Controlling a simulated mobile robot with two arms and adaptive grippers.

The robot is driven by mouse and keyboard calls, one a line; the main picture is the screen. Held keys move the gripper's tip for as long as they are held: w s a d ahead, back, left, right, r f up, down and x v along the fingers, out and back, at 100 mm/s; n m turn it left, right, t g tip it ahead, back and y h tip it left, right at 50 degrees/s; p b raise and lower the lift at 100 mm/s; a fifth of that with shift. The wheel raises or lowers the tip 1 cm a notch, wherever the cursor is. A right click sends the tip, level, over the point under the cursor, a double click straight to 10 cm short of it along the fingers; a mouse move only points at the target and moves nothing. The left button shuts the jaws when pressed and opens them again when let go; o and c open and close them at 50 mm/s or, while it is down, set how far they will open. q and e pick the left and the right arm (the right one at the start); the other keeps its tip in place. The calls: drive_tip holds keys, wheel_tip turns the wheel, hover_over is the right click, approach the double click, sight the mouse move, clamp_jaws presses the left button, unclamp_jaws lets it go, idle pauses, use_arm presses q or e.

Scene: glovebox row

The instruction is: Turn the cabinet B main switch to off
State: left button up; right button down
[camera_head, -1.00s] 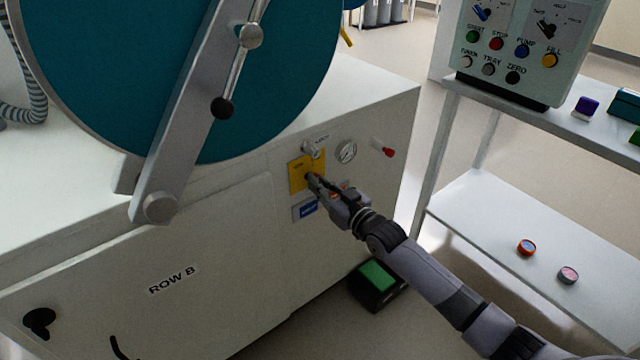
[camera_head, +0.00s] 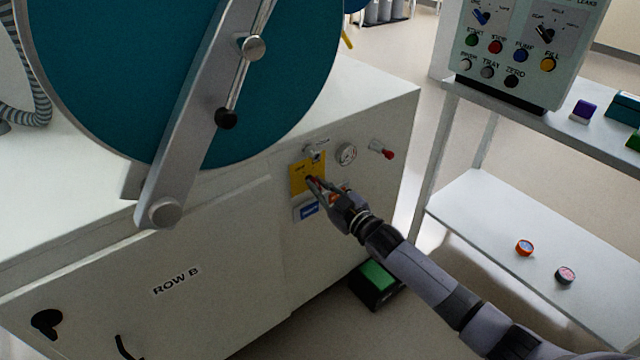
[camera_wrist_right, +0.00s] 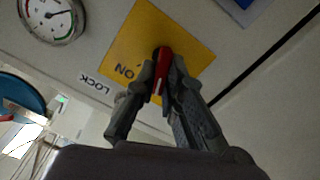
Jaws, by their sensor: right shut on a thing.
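The main switch has a red handle (camera_wrist_right: 162,72) on a yellow plate (camera_head: 297,180) on the front of the white cabinet marked ROW B (camera_head: 230,255). The yellow plate (camera_wrist_right: 190,40) also shows in the right wrist view, with the word ON printed beside the handle. My right gripper (camera_head: 316,186) reaches the plate from the lower right. In the right wrist view its two fingers (camera_wrist_right: 161,85) are shut on the red handle, one on each side. Part of the handle and plate is hidden behind the fingers. My left gripper is not in view.
A gauge (camera_head: 346,153) and a red-tipped lever (camera_head: 382,149) sit right of the plate, with a blue label (camera_head: 307,210) below it. A black box with a green top (camera_head: 377,275) stands on the floor. A shelf (camera_head: 500,240) stands at the right.

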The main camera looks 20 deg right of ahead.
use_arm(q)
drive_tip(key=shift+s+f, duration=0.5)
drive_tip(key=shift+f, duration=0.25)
use_arm(e)
drive_tip(key=shift+n, duration=0.8)
drive_tip(key=c, duration=1.7)
unclamp_jaws()
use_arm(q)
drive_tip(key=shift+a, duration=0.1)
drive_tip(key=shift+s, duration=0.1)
use_arm(e)
drive_tip(key=shift+s, duration=0.1)
drive_tip(key=v, duration=1.2)
